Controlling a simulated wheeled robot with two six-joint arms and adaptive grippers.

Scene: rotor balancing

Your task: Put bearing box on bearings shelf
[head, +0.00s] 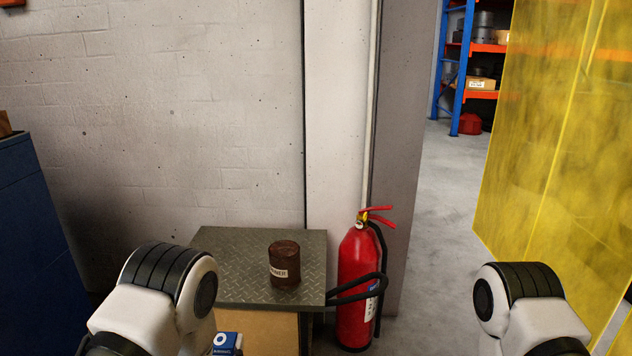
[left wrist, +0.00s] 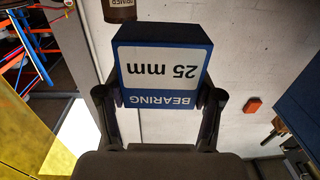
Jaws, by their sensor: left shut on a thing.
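The bearing box (left wrist: 162,72), blue and white with "BEARING 25 mm" on it, is between the fingers of my left gripper (left wrist: 161,100). The fingers are shut on its two sides, and its label reads upside down in the left wrist view. In the head view only a corner of the box (head: 227,342) shows at the bottom edge, beside my left arm. A blue and orange rack (head: 470,72) with boxes stands far off beyond the opening. I cannot tell whether it is the bearings shelf. My right arm shows at lower right, but its gripper is out of view.
A metal-topped stand (head: 235,262) holds a rusty brown cylinder (head: 285,265). A red fire extinguisher (head: 357,285) stands beside it, by the wall edge. A yellow translucent panel (head: 560,130) is at right. Grey floor (head: 440,210) is clear in the opening. A blue cabinet (head: 35,240) is at left.

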